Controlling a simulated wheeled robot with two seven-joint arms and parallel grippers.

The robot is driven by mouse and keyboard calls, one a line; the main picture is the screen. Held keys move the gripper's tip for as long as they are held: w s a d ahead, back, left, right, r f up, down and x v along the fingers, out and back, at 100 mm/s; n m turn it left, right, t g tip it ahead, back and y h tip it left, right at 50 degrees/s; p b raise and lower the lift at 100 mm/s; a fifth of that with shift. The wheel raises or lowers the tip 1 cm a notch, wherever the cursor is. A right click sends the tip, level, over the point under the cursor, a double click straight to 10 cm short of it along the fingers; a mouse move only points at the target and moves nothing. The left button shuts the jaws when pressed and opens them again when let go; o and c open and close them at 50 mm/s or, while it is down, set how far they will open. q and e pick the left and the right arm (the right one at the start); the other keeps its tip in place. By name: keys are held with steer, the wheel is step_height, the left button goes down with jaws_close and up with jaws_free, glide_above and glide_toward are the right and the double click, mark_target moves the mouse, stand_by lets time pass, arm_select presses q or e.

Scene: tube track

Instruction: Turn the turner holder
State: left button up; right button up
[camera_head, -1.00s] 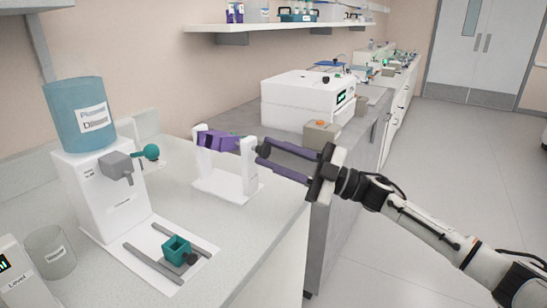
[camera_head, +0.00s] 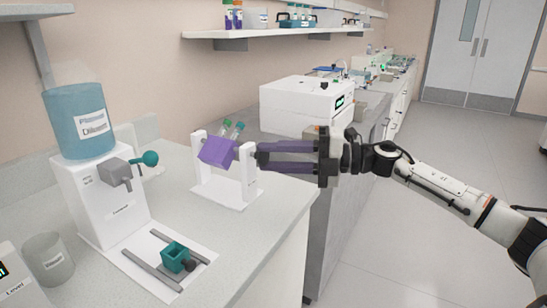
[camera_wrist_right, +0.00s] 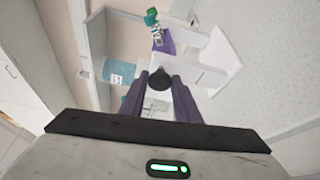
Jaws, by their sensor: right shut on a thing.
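The turner is a white stand (camera_head: 228,190) with two uprights on the counter. In the right wrist view the purple holder (camera_wrist_right: 166,42) lies beyond the white upright. My right gripper (camera_head: 262,156) comes in from the right, and its purple fingers are shut on the dark knob (camera_wrist_right: 160,80) on the outer side of the right upright. My left gripper is not in view.
A dispenser (camera_head: 100,180) with a blue tank stands left of the turner. A white machine (camera_head: 300,103) stands behind. The counter right of the rails is clear.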

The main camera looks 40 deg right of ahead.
steer(key=n, duration=0.1)
steer(key=n+h, duration=0.1)
steer(key=n, duration=0.1)
steer(key=n+h, duration=0.1)
steer(key=shift+a+r+n+g, duration=0.15)
steer(key=shift+r+n+g, duration=0.15)
steer(key=shift+g, duration=0.1)
steer(key=n+h+p, duration=0.1)
steer(key=n+h, duration=0.1)
steer(key=n, duration=0.1)
steer(key=shift+s+a, duration=0.1)
steer(key=shift+n+h, duration=0.3)
steer(key=o, duration=1)
